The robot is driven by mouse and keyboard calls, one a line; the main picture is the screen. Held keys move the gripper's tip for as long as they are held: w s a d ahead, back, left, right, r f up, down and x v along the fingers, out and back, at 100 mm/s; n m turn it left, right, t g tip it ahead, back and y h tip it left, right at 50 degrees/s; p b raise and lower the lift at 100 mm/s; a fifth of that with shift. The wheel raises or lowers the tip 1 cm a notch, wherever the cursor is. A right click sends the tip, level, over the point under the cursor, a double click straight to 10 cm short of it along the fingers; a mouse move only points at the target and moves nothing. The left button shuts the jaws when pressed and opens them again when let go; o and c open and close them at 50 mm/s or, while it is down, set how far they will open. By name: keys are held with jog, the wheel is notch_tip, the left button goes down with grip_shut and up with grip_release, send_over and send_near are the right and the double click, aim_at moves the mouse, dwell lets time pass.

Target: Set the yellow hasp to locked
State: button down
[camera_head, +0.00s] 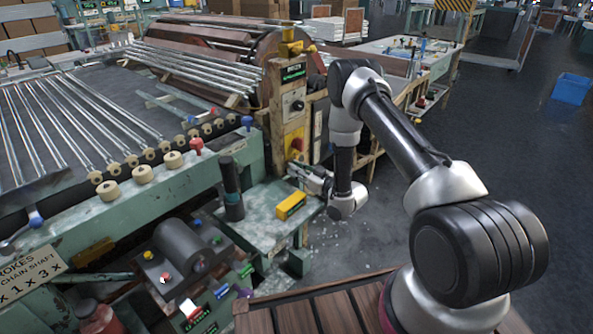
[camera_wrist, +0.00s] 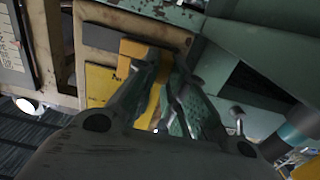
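In the head view a yellow plate (camera_head: 294,142) with a red-orange part sits on the front of a wooden post. In the wrist view an orange-yellow piece (camera_wrist: 140,50), which looks like the hasp, stands out from the wooden panel above a yellow plate (camera_wrist: 100,82). My gripper (camera_wrist: 165,72) is right at this piece, its fingertips close together and overlapping its lower right part in the picture. The fingers hide part of it, so I cannot tell whether they hold it. In the head view my gripper (camera_head: 300,174) is just below the yellow plate.
A green bench (camera_head: 262,222) with a yellow box (camera_head: 291,206) and a dark cylinder (camera_head: 231,188) stands below my gripper. A black knob (camera_head: 297,105) is higher on the post. Glass tubes lie on the conveyor at left. Open floor lies to the right.

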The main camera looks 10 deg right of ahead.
jog(key=shift+w+d, duration=0.85)
jog(key=shift+d, duration=0.3)
jog(key=c, duration=1.5)
grip_release()
jog(key=shift+d, duration=0.1)
jog(key=v, duration=1.2)
